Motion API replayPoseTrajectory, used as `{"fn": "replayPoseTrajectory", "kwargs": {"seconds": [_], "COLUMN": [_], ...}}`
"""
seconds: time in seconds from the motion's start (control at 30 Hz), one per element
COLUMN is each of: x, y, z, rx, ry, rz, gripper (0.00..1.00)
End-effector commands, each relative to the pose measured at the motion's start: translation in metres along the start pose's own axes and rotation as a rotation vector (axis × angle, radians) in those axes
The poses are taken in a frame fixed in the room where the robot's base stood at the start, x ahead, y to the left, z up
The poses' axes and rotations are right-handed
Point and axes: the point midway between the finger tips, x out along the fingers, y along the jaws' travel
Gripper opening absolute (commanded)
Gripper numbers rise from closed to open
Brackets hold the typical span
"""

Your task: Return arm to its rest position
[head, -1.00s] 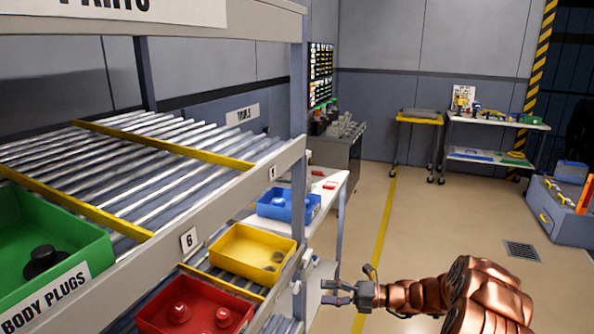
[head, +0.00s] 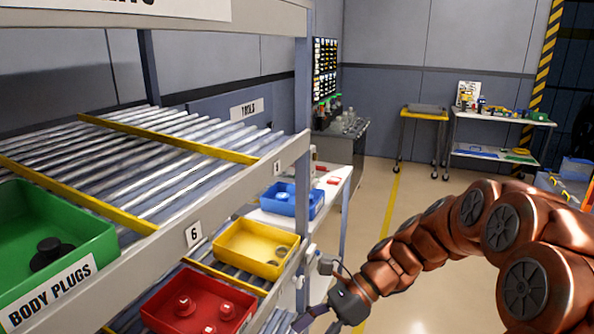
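My gripper (head: 316,318) is at the bottom centre of the head view, at the end of my copper-coloured arm (head: 430,250). It points down and to the left, beside the front edge of the parts rack (head: 215,215). Its fingertips are partly hidden near the picture's lower edge, so I cannot tell whether it is open or shut. I see no object held in the part that shows. The arm arches in from the right side.
The rack holds a green bin (head: 85,225), a yellow bin (head: 240,262) and a red bin (head: 165,318). A blue bin (head: 312,203) stands on a white table behind. A yellow cart (head: 424,116) and a bench (head: 500,119) stand far back. Floor between is clear.

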Motion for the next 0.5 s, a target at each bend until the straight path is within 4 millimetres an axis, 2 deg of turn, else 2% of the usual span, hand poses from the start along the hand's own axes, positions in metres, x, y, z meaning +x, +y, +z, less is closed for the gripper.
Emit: {"fn": "replayPoseTrajectory", "kwargs": {"seconds": [0.1, 0.5], "x": [0.002, -0.004], "y": [0.031, 0.12], "z": [-0.001, -0.029], "rx": [-0.146, -0.612], "ry": [0.094, 0.403], "rz": [0.025, 0.159], "gripper": [0.66, 0.66]}}
